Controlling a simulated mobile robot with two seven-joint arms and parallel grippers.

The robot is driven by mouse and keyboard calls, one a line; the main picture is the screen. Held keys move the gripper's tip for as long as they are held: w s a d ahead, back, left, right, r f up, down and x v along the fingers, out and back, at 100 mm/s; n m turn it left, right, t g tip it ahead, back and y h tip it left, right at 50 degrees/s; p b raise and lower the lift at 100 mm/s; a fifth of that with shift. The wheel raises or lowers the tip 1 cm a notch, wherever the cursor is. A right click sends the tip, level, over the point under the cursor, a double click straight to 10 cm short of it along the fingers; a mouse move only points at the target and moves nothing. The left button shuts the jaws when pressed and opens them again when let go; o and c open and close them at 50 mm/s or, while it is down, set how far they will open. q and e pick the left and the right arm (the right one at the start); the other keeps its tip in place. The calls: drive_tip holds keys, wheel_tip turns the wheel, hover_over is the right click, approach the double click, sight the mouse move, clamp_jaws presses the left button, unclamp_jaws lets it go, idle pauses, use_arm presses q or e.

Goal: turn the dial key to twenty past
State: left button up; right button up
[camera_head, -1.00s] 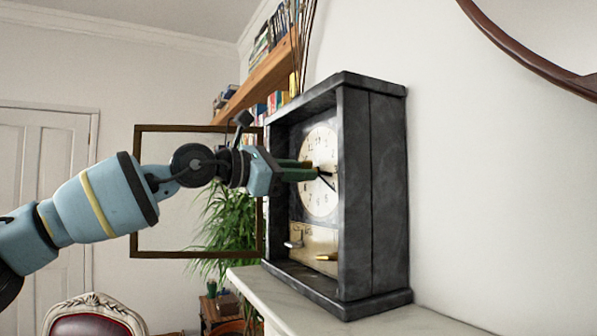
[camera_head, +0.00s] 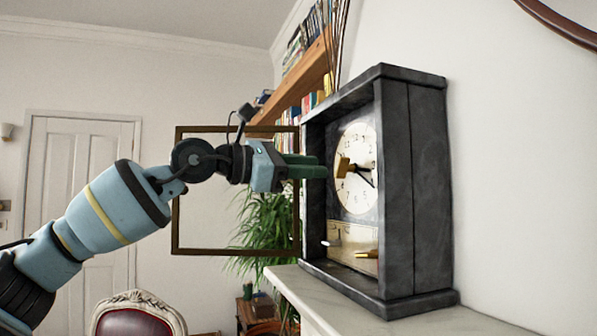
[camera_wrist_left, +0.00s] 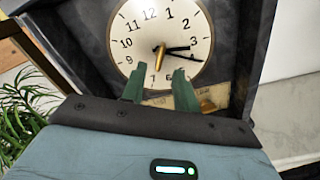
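The brass dial key (camera_head: 345,167) sits at the middle of the white clock face (camera_head: 352,196), in a dark stone case (camera_head: 428,180). In the left wrist view the key (camera_wrist_left: 160,60) hangs downward from the face's centre. Two dark hands point right: one near 3 (camera_wrist_left: 180,49), the other near 4 (camera_wrist_left: 194,56). My left gripper (camera_head: 322,168) is just left of the key and apart from it. In the left wrist view its green fingers (camera_wrist_left: 158,87) are spread with nothing between them. My right gripper is out of view.
The clock stands on a pale marble mantel (camera_head: 310,295). An open framed door (camera_head: 178,190) hangs left of the case, behind my arm. A wall is close on the right.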

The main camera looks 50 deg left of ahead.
use_arm(q)
drive_tip(key=shift+v, duration=1.05)
